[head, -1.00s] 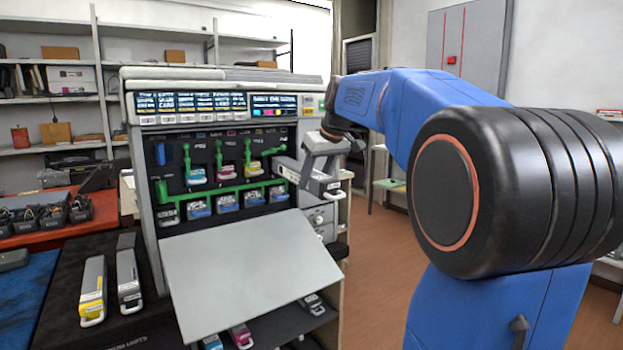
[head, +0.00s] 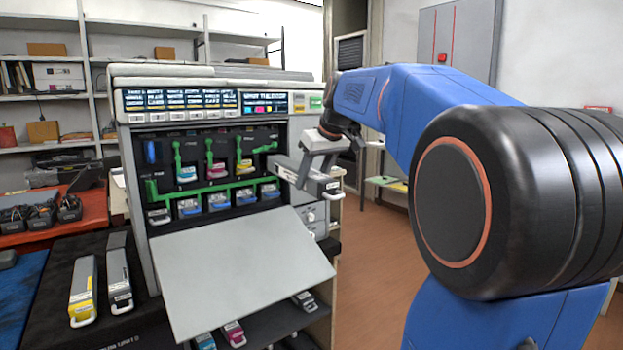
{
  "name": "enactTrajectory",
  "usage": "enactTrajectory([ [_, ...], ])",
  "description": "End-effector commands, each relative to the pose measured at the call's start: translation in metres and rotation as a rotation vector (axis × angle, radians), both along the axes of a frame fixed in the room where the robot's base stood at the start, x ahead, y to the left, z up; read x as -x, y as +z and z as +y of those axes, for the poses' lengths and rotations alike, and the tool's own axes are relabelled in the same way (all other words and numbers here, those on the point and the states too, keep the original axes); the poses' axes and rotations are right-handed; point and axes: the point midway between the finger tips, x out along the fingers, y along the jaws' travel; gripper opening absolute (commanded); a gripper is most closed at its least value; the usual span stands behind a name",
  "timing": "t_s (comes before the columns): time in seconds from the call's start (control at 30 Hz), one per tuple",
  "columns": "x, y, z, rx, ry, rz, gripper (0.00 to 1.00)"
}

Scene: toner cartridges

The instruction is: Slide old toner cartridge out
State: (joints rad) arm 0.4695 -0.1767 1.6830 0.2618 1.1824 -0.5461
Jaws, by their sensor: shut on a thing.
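The open printer (head: 215,75) stands left of centre with its front door (head: 240,262) folded down. My gripper (head: 303,172) is at the right side of its bay, shut on a long grey toner cartridge (head: 316,181). The cartridge sticks out toward the front right, with a label and a white loop handle on its near end. Whether its rear end is still inside the bay is unclear. Other cartridges sit in the bay, such as a yellow-marked one (head: 244,167) and a black-marked one (head: 158,215). Green levers (head: 178,152) show above them.
A yellow-marked cartridge (head: 83,287) and a grey one (head: 118,278) lie on a black surface at left. A magenta-marked cartridge (head: 234,334) and others are on a shelf under the door. Drawers (head: 313,214) stand behind the cartridge. Open floor (head: 375,265) lies right of the printer.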

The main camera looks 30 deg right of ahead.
Motion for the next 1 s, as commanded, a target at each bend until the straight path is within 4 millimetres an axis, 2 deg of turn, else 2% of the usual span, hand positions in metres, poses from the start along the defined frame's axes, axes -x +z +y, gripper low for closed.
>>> enactTrajectory([
  [0.17, 0.004, 0.003, 0.000, 0.000, -0.001, -0.002, 0.00],
  [1.0, 0.050, 0.021, -0.002, 0.001, 0.000, -0.002, 0.00],
])
